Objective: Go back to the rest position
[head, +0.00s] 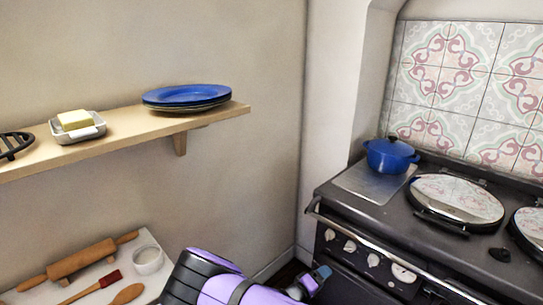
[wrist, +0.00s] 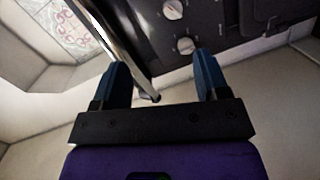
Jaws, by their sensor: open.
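My gripper (head: 318,278) shows at the bottom of the head view, at the end of my purple arm, in front of the stove's left front corner. In the wrist view my gripper (wrist: 162,72) has its two blue fingers wide apart, with nothing held between them. The stove's metal rail (wrist: 120,40) shows beyond the fingers. I cannot tell the exact gap between the fingers and the rail.
The black stove (head: 345,262) stands at the right with a blue pot (head: 390,156) on it. A wall shelf (head: 215,115) holds blue plates (head: 187,95) and a butter dish (head: 78,130). A rolling pin (head: 82,259) lies on the lower left surface.

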